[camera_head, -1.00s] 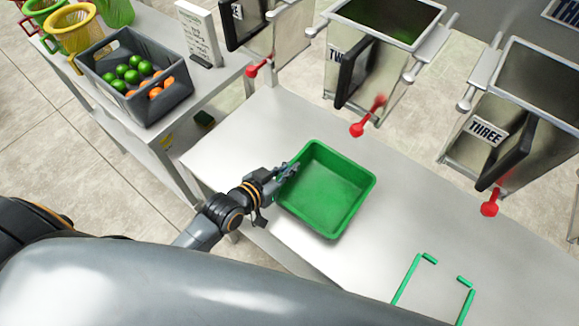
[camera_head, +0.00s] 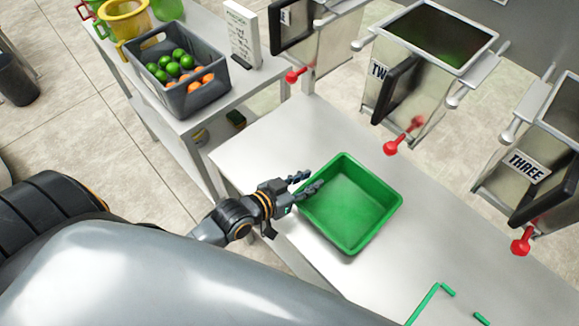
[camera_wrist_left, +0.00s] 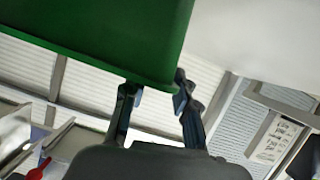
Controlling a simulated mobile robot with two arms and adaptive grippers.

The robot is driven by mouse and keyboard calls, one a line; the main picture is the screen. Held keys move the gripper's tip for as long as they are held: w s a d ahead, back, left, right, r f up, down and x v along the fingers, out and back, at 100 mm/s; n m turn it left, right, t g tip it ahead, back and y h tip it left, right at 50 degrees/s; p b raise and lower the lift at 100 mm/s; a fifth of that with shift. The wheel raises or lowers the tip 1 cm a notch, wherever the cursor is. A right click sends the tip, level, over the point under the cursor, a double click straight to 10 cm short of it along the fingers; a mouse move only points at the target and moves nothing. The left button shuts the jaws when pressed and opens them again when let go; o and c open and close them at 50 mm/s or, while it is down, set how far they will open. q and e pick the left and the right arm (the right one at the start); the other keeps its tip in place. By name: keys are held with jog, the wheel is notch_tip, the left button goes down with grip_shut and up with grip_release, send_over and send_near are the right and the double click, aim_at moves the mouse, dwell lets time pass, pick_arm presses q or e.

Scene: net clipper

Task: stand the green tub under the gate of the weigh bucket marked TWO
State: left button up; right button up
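The green tub (camera_head: 350,203) stands upright and looks empty on the steel table, below the weigh bucket marked TWO (camera_head: 425,40) in the head view. I cannot tell whether it is directly beneath that bucket's gate. The bucket's label (camera_head: 379,72) is partly hidden by a black plate, and a red knob (camera_head: 391,147) hangs low on it. My left gripper (camera_head: 309,182) is at the tub's left rim, its fingers spread. In the left wrist view the fingers (camera_wrist_left: 155,105) are apart near a corner of the tub (camera_wrist_left: 110,35); contact is unclear. My right gripper is out of view.
The bucket marked THREE (camera_head: 520,175) hangs to the right, and another bucket (camera_head: 318,38) to the left. Green markings (camera_head: 432,298) lie on the table (camera_head: 265,150) at front right. A grey crate of green and orange fruit (camera_head: 205,100) stands on a side table.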

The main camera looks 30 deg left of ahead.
pick_arm(q)
jog(key=v, duration=0.9)
jog(key=shift+b, duration=0.35)
dwell(0.7)
